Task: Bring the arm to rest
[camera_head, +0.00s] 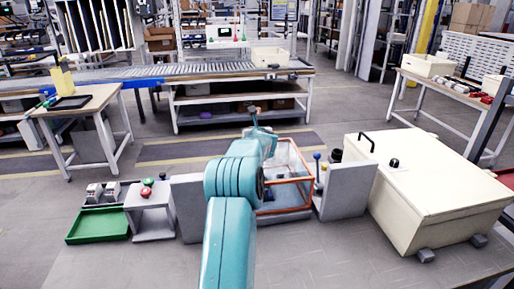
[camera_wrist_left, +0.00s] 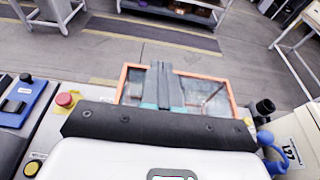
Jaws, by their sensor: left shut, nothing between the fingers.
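My teal left arm (camera_head: 236,180) reaches forward from the bottom middle of the head view. Its far end, with my left gripper (camera_head: 256,118), is raised near the orange-framed clear box (camera_head: 290,160) and partly covers it. In the left wrist view, my left gripper (camera_wrist_left: 168,84) points ahead, its grey fingers shut together with nothing between them. The orange frame (camera_wrist_left: 122,85) shows behind the fingers. My right gripper is not in view.
A green tray (camera_head: 97,226) and a grey stand with red and green buttons (camera_head: 150,196) sit left of my arm. A large cream case (camera_head: 425,195) stands right. A small table (camera_head: 85,105) and conveyor (camera_head: 200,73) stand farther back, with open floor between.

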